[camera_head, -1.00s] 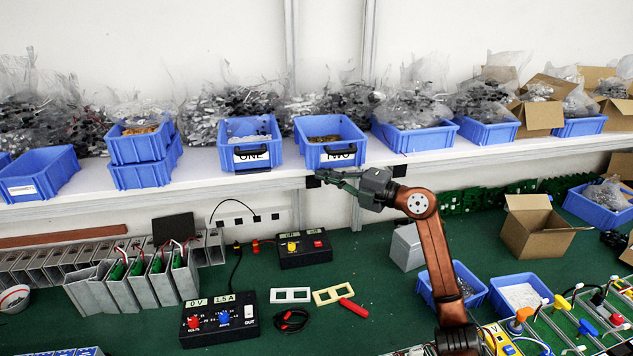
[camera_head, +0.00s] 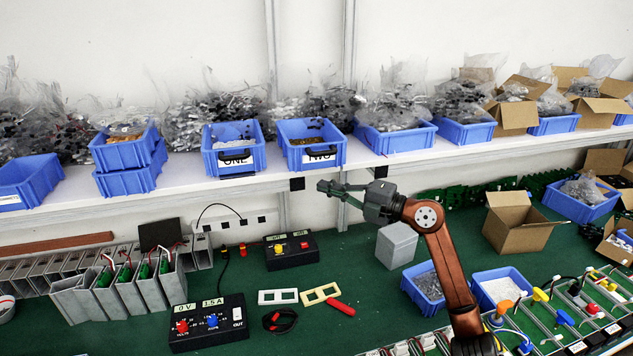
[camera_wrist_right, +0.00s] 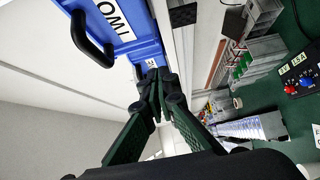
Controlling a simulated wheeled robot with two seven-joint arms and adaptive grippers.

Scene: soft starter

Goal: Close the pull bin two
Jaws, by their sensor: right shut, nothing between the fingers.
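Bin two is a blue bin (camera_head: 312,166) labelled "TWO" with a dark front handle, standing near the shelf's front edge in the head view. Its front face and handle also show in the wrist view (camera_wrist_right: 128,52), at upper left. My right gripper (camera_head: 322,187) is shut and empty. It is in front of the shelf edge, below and slightly right of bin two's handle, apart from the handle. In the wrist view the closed fingertips (camera_wrist_right: 155,85) overlap the lower end of the bin's front; contact cannot be told. My left gripper is not in view.
A blue bin labelled "ONE" (camera_head: 234,168) stands close at left. Another blue bin (camera_head: 398,142) holding bagged parts is at right. The shelf (camera_head: 230,190) runs above a green bench (camera_head: 345,270) with a black control box (camera_head: 292,252) and cartons.

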